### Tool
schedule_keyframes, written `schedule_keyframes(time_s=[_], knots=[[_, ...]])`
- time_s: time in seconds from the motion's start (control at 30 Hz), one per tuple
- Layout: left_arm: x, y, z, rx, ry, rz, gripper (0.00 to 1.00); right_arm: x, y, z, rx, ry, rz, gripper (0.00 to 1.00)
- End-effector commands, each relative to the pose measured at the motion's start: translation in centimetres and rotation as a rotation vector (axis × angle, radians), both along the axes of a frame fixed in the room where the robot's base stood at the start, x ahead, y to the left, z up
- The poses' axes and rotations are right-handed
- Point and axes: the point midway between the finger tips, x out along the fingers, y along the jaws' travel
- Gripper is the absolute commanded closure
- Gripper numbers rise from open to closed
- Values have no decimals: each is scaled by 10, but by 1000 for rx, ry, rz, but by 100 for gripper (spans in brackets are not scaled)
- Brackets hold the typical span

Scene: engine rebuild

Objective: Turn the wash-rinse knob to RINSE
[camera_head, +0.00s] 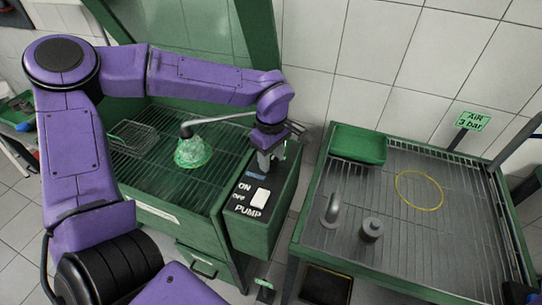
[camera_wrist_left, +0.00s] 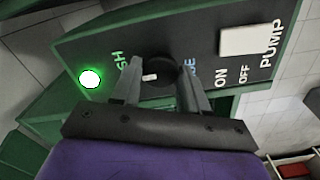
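The wash-rinse knob (camera_wrist_left: 160,70) is a dark round knob with a small white mark, on the dark panel of the green control box (camera_head: 262,225). In the left wrist view the white mark lies on the side toward the green "SH" lettering (camera_wrist_left: 122,60); blue lettering (camera_wrist_left: 192,63) ending in "E" is on the other side. Both words are partly covered by my fingers. My left gripper (camera_wrist_left: 160,78) has its fingers apart, one on each side of the knob; contact is unclear. In the head view my left gripper (camera_head: 268,160) hides the knob. My right gripper is out of view.
A white pump switch (camera_wrist_left: 250,39) and a lit green lamp (camera_wrist_left: 90,79) share the box. A wash grate (camera_head: 150,165) with a green foamy lump (camera_head: 193,152) lies left. A draining table (camera_head: 440,235) with a green tray (camera_head: 358,146) stands right.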

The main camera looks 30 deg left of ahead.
Motion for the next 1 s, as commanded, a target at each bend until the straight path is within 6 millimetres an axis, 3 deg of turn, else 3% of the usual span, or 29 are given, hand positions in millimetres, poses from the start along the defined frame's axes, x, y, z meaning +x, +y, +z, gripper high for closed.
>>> schedule_keyframes(time_s=[0.03,0.07,0.47,1.0], knots=[[0,0,0,0,2,0,79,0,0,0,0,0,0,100],[0,0,0,0,2,0,86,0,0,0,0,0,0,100],[-1,0,1,-1,2,61,86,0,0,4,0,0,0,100],[-1,0,1,-1,3,507,86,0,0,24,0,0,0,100]])
